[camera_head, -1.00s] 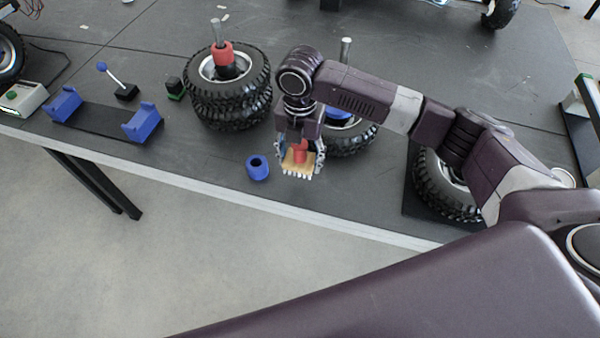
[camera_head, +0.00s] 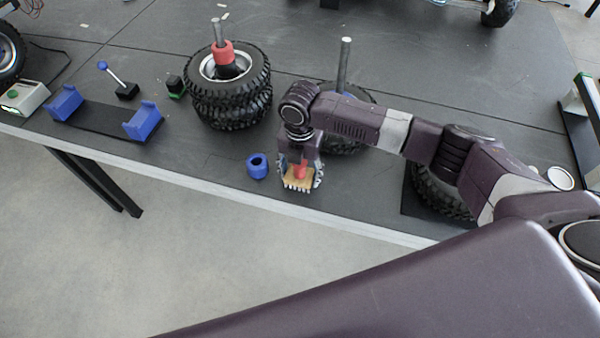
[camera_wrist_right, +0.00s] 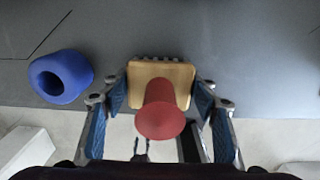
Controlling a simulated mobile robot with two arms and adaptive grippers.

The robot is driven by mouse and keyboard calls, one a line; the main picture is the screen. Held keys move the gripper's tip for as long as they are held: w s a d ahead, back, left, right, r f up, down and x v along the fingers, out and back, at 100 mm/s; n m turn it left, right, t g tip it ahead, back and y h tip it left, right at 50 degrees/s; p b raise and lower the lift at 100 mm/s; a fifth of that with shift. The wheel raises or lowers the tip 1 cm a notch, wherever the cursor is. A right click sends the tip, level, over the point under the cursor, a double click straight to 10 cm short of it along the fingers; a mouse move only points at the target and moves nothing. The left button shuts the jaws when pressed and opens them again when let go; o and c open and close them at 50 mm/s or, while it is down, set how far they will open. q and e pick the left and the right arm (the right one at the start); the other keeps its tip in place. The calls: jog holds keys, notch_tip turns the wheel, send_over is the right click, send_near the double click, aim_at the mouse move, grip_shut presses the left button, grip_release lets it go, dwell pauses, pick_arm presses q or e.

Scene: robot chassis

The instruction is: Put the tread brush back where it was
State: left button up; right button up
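The tread brush has a tan wooden block (camera_head: 297,183), pale bristles and a red handle (camera_head: 300,170). My right gripper (camera_head: 301,178) is shut on it, near the table's front edge. In the right wrist view the fingers of my right gripper (camera_wrist_right: 160,100) press on both sides of the wooden block (camera_wrist_right: 160,74), with the red handle (camera_wrist_right: 162,110) pointing at the camera. A blue round holder (camera_head: 257,167) with an open hole stands on the table just left of the brush; it also shows in the right wrist view (camera_wrist_right: 60,77). My left gripper is out of view.
Stacked tyres (camera_head: 230,95) with a post and red collar stand behind the holder. Another tyre and post (camera_head: 345,65) are behind my right arm. A blue cradle (camera_head: 143,122) lies left. The table's front edge (camera_head: 230,193) is close to the brush.

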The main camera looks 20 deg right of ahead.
jog(key=o, duration=0.4)
notch_tip(320, 180, up, 12)
jog(key=shift+r+b, duration=0.15)
jog(key=shift+b, duration=0.4)
